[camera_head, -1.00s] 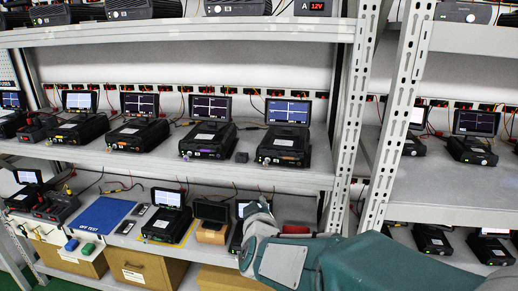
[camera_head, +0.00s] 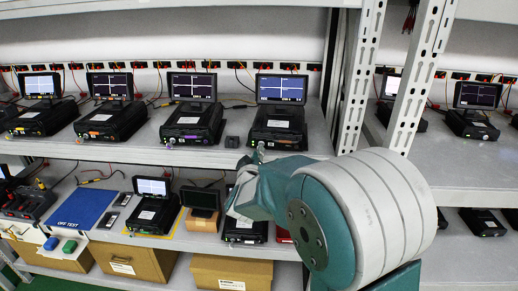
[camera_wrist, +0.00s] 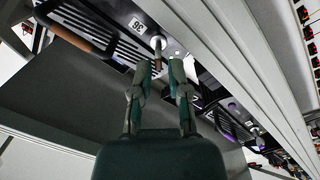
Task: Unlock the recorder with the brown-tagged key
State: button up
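The recorder (camera_head: 278,122), a black box with a lit screen above it, stands on the middle shelf. The wrist view shows its front close up, with a white "36" label (camera_wrist: 124,24), a brown handle (camera_wrist: 72,34) and a silver lock barrel (camera_wrist: 157,42). My gripper (camera_wrist: 160,67) has its fingertips close together just short of the lock. A small brown piece, seemingly the brown-tagged key (camera_wrist: 158,63), shows between the tips in line with the barrel. Whether the key is in the lock cannot be told. In the head view my gripper (camera_head: 257,157) is at the shelf's front edge.
A recorder with a purple label (camera_head: 193,122) stands to the left. A small dark block (camera_head: 232,142) sits between the two. A metal rack post (camera_head: 360,75) rises to the right. The lower shelf holds more recorders, a blue mat (camera_head: 82,208) and cardboard boxes (camera_head: 232,270) below.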

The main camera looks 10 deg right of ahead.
aim_at(261, 144)
jog(key=x, duration=0.2)
jog(key=shift+w, duration=0.3)
jog(key=shift+d, duration=0.1)
grip_shut()
dwell(0.4)
